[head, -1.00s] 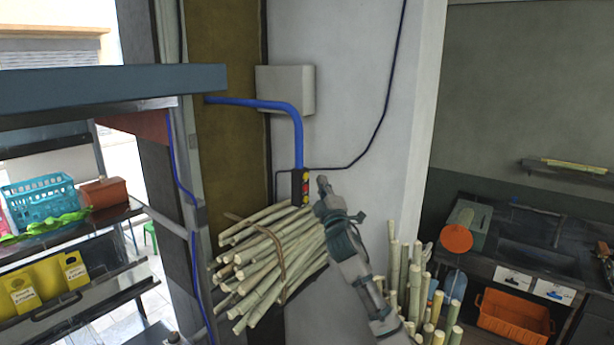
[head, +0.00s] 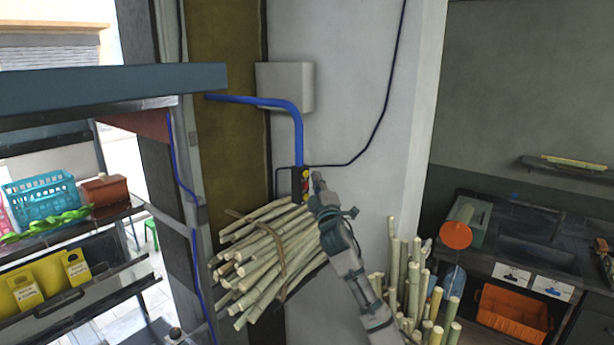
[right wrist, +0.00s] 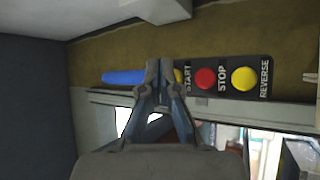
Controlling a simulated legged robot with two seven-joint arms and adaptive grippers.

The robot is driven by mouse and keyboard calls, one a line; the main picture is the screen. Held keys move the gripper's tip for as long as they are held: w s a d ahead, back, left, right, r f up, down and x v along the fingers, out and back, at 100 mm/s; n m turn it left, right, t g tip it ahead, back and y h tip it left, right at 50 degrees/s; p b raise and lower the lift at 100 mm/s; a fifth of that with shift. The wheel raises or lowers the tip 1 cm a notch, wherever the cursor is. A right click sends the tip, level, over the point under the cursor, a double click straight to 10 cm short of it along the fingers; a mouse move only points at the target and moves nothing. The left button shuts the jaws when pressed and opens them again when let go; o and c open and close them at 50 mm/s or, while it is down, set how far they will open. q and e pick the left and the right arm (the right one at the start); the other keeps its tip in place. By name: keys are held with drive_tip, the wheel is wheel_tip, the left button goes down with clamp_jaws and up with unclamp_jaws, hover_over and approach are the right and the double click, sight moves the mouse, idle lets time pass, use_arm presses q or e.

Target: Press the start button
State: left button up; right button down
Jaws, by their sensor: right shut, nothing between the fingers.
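The dark control panel (head: 297,184) hangs on the wall at the end of the blue pipe. In the right wrist view, the panel (right wrist: 215,92) lies sideways with the labels START, STOP and REVERSE. A red button (right wrist: 205,78) and a yellow button (right wrist: 244,78) are in plain sight. Beside the START label only a yellow sliver of the start button (right wrist: 178,76) shows; my fingers hide the rest. My right gripper (head: 318,177) is shut and empty, just right of the panel. Its fingertips (right wrist: 159,66) overlap the panel's START end; I cannot tell whether they touch. My left gripper is out of view.
A tied bundle of cane (head: 262,260) lies just below the panel. More cane (head: 402,275) stands upright at right of my arm. A grey box (head: 287,88) is on the wall above. A shelf with a teal basket (head: 42,197) is at left.

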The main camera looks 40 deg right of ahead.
drive_tip(key=shift+w, duration=0.1)
idle(0.7)
drive_tip(key=shift+w+a+r+p, duration=0.1)
drive_tip(key=shift+w+a+p, duration=0.15)
drive_tip(key=shift+p, duration=0.1)
drive_tip(key=shift+w+a, duration=0.1)
drive_tip(key=shift+w, duration=0.3)
idle(0.7)
drive_tip(key=shift+s, duration=0.15)
drive_tip(key=shift+s+d, duration=0.25)
drive_tip(key=shift+s, duration=0.4)
drive_tip(key=s, duration=0.1)
drive_tip(key=s+d, duration=0.1)
drive_tip(key=s, duration=0.2)
drive_tip(key=shift+s+d, duration=0.3)
drive_tip(key=shift+s, duration=0.05)
